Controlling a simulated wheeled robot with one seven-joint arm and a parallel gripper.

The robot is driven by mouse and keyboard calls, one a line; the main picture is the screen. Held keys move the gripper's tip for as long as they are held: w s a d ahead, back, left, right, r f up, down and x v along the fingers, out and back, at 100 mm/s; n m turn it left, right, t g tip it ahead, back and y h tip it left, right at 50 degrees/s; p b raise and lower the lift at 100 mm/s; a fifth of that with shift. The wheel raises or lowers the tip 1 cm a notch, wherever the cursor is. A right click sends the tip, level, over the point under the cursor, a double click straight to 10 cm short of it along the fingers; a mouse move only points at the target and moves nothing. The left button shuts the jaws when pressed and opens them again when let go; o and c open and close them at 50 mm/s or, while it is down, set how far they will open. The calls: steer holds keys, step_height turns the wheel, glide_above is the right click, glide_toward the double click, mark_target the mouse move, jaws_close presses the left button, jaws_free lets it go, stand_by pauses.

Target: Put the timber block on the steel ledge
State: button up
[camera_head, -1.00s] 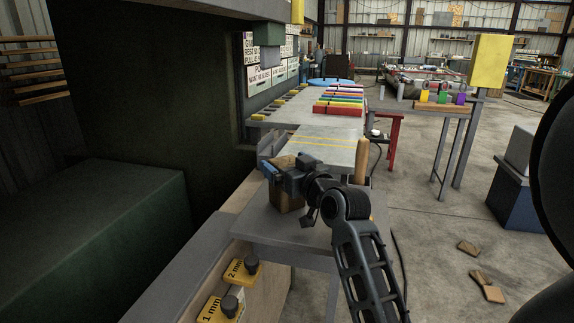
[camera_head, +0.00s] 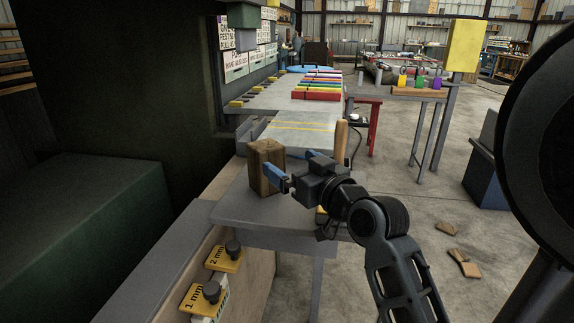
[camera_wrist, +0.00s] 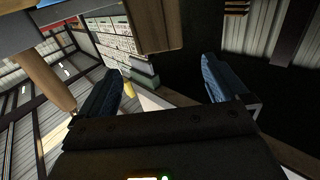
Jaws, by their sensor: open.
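The timber block (camera_head: 267,167) is a brown wooden block standing upright on a grey metal table (camera_head: 245,207), near its left edge. In the wrist view the block (camera_wrist: 155,25) shows at the top, beyond the fingertips. My gripper (camera_head: 294,168) has blue fingers and is open and empty. It is just right of the block; the near finger overlaps the block's right edge in the head view, and I cannot tell whether they touch. A long grey ledge (camera_head: 150,262) runs along the left; I cannot tell which grey surface is the steel ledge.
Yellow "1 mm" and "2 mm" plates (camera_head: 226,258) with black knobs are by the left ledge. A wooden post (camera_head: 341,135) stands behind my gripper. A grey plate with yellow lines (camera_head: 300,130) and coloured bars (camera_head: 318,84) are farther back.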

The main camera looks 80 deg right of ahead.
steer(key=shift+s+a, duration=0.15)
steer(key=a+f+n+y, duration=0.1)
steer(key=a+f+y, duration=0.1)
steer(key=a+f, duration=0.45)
steer(key=a+f+n+y, duration=0.2)
steer(key=a+f, duration=0.2)
steer(key=a, duration=0.6)
steer(key=s+a+f+n+y, duration=0.1)
steer(key=s+a+n+y, duration=0.1)
steer(key=s+a, duration=0.4)
steer(key=s+a+f+n+t+y, duration=0.1)
steer(key=s+a+n+y, duration=0.2)
steer(key=s+a+y, duration=0.2)
steer(key=s+a, duration=0.2)
steer(key=a, duration=0.2)
steer(key=shift+a+f+y, duration=0.3)
